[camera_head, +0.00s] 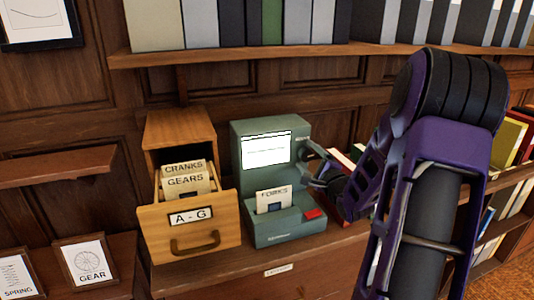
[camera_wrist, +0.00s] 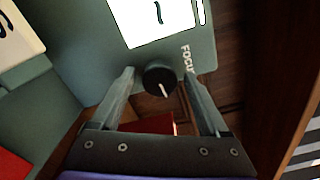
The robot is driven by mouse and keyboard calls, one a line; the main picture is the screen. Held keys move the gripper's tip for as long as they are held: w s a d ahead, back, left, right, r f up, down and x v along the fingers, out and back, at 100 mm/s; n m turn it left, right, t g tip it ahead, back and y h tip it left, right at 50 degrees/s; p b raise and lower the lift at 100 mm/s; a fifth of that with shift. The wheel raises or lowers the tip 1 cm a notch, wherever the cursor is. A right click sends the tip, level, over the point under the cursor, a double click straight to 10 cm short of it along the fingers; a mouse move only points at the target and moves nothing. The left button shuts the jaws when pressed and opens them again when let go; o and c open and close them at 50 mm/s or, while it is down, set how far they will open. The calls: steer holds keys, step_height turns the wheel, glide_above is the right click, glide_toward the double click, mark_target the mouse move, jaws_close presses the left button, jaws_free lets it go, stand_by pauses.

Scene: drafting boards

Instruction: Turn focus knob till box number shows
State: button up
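The grey-green reader (camera_head: 250,228) stands on the wooden counter, its white screen (camera_head: 266,149) lit with a faint line of marks too small to read. In the wrist view part of the screen (camera_wrist: 150,22) shows one dark stroke; no number is legible. My gripper (camera_wrist: 159,74) is open, one finger on each side of the knob, with visible gaps.
A card marked FORKS (camera_head: 272,200) stands in the reader's front, beside a red patch (camera_head: 314,214). An open wooden A - G drawer (camera_head: 190,232) with CRANKS and GEARS cards is close on the left. A shelf of binders (camera_head: 300,47) runs above. Books stand at the right.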

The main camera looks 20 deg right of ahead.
stand_by(0.7)
steer(key=n+b, duration=0.2)
steer(key=shift+f+n+b, duration=0.3)
steer(key=shift+f+b, duration=0.05)
steer(key=shift+b, duration=0.05)
steer(key=n+b, duration=0.4)
steer(key=n, duration=0.1)
steer(key=n+b, duration=0.4)
steer(key=n, duration=0.1)
steer(key=shift+r+n+b, duration=0.3)
steer(key=shift+r+n, duration=0.05)
steer(key=shift+n, duration=0.85)
steer(key=shift+c, duration=0.3)
jaws_close()
